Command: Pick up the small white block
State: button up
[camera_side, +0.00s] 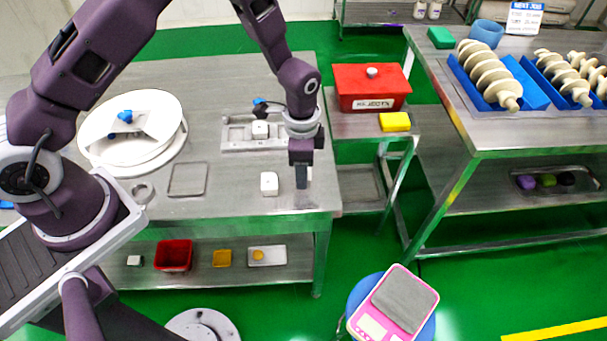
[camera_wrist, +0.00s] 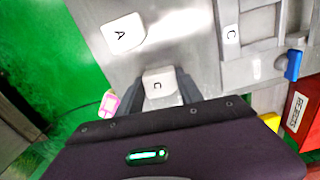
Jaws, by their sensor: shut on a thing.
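A small white block (camera_wrist: 159,82) with a dark letter on top sits between the two fingers of my gripper (camera_wrist: 161,90) in the wrist view, and the gripper is shut on it. In the side view my gripper (camera_side: 302,183) points down near the right front corner of the steel table. There the held block is mostly hidden by the fingers, and I cannot tell whether it touches the table. A second white block (camera_wrist: 123,33), marked A, lies apart from the gripper; it also shows in the side view (camera_side: 269,184), left of my fingers.
A metal fixture (camera_side: 235,134) behind my gripper holds another white block (camera_side: 260,129). A red box (camera_side: 371,88) and a yellow block (camera_side: 395,121) stand on a side stand to the right. A round white machine (camera_side: 130,130) and an empty square tray (camera_side: 188,180) are at left.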

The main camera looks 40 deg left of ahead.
jog(key=shift+c, duration=0.7)
notch_tip(320, 180, up, 9)
jog(key=shift+w+r, duration=0.1)
jog(key=shift+n, duration=0.5)
jog(key=shift+w+a+f, duration=1)
jog(key=shift+w+a, duration=0.3)
jog(key=shift+a, duration=0.85)
jog(key=shift+w+a+f, duration=1.05)
jog(key=shift+w+a, duration=0.2)
jog(key=shift+a, duration=0.95)
jog(key=shift+w+a+f, duration=1)
jog(key=shift+w+a, duration=0.3)
jog(key=shift+a, duration=0.85)
jog(key=shift+f, duration=0.1)
jog(key=shift+f, duration=0.3)
jog(key=shift+f, duration=0.15)
jog(key=shift+f, duration=0.4)
